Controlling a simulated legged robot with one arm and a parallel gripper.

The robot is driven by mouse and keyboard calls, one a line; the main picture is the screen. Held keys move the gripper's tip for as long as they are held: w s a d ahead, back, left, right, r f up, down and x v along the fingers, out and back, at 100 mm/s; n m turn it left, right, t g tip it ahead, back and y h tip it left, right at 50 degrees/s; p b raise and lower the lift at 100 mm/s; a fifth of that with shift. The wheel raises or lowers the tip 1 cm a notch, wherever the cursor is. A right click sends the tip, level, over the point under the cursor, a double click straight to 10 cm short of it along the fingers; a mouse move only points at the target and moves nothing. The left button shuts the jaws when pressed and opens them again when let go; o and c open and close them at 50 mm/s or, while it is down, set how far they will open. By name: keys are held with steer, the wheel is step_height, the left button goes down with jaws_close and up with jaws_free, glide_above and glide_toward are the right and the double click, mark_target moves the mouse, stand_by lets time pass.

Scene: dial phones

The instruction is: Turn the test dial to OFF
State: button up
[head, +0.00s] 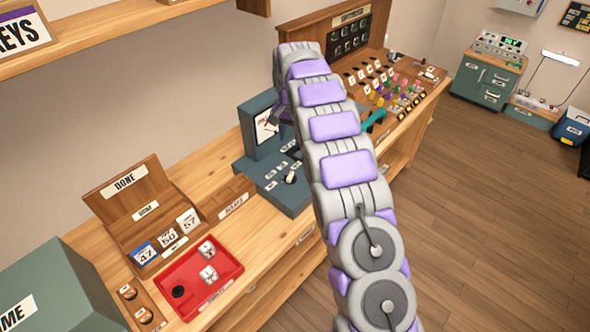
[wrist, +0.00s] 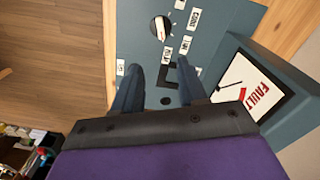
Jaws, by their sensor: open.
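The test dial (wrist: 160,28) is a round black-and-white knob on a teal test panel (wrist: 222,25). Several small white labels surround its right and lower side in the wrist view; one seems to read CONT, and I cannot make out OFF or the dial's exact setting. The dial also shows in the head view (head: 291,178), on the teal tester's sloped front. My gripper (wrist: 160,67) is open and empty over the panel, its two dark fingers apart, with the dial beyond the fingertips and not between them. In the head view the gripper is mostly hidden behind my arm.
A meter with a red FAULT zone (wrist: 248,88) stands upright beside the panel. A wooden switchboard (head: 350,35) stands behind my arm.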

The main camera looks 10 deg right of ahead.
mark_target(290, 175)
step_height(290, 175, down, 16)
steer(key=b, duration=0.3)
steer(key=shift+s, duration=0.1)
steer(key=shift+f, duration=0.35)
steer(key=shift+a+f+b, duration=0.15)
steer(key=shift+a+b, duration=0.15)
steer(key=shift+a, duration=0.05)
steer(key=shift+c, duration=0.3)
steer(key=shift+d, duration=0.2)
steer(key=c, duration=0.3)
jaws_close()
